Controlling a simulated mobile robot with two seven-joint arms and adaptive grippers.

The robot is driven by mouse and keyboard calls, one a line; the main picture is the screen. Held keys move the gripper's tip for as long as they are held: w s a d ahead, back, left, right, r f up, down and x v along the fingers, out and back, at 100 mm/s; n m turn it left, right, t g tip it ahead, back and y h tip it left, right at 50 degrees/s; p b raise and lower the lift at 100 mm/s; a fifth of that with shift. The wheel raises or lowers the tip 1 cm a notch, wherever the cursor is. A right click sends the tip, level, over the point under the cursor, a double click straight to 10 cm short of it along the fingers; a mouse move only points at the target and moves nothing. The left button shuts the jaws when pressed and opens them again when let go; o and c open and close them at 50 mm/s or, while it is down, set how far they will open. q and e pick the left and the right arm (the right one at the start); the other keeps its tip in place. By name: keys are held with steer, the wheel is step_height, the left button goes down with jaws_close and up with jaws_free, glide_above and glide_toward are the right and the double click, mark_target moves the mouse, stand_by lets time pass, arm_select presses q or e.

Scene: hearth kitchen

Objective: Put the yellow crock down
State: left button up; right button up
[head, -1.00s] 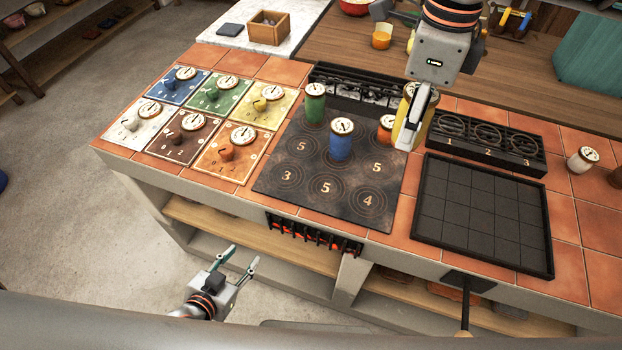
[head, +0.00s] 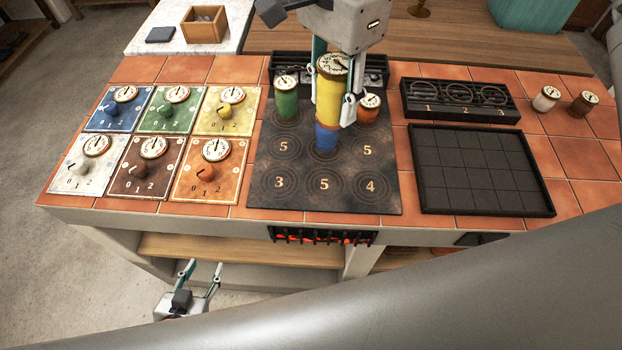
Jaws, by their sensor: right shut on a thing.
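The yellow crock (head: 328,95) has a dial lid and is upright between the fingers of my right gripper (head: 334,106), which is shut on it. In this view it overlaps the upper part of the blue crock (head: 326,138) on the dark hob plate (head: 270,199). I cannot tell whether the two crocks touch. A green crock (head: 286,101) stands to the left and an orange crock (head: 367,109) to the right, by the back of the plate. My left gripper (head: 202,270) is open and empty, low in front of the counter.
Coloured dial tiles (head: 130,180) lie left of the plate. A black gridded tray (head: 480,170) and a numbered three-ring rack (head: 458,100) are at the right. White (head: 545,99) and brown (head: 582,104) crocks stand beyond. The plate's front numbered rings are clear.

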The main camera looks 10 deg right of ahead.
steer(key=shift+a+f, duration=0.15)
steer(key=shift+a, duration=0.1)
step_height(320, 180, down, 20)
steer(key=shift+r, duration=0.2)
stand_by(0.4)
steer(key=shift+f+b, duration=0.15)
steer(key=shift+b, duration=0.15)
steer(key=o, duration=1.4)
step_height(320, 180, up, 12)
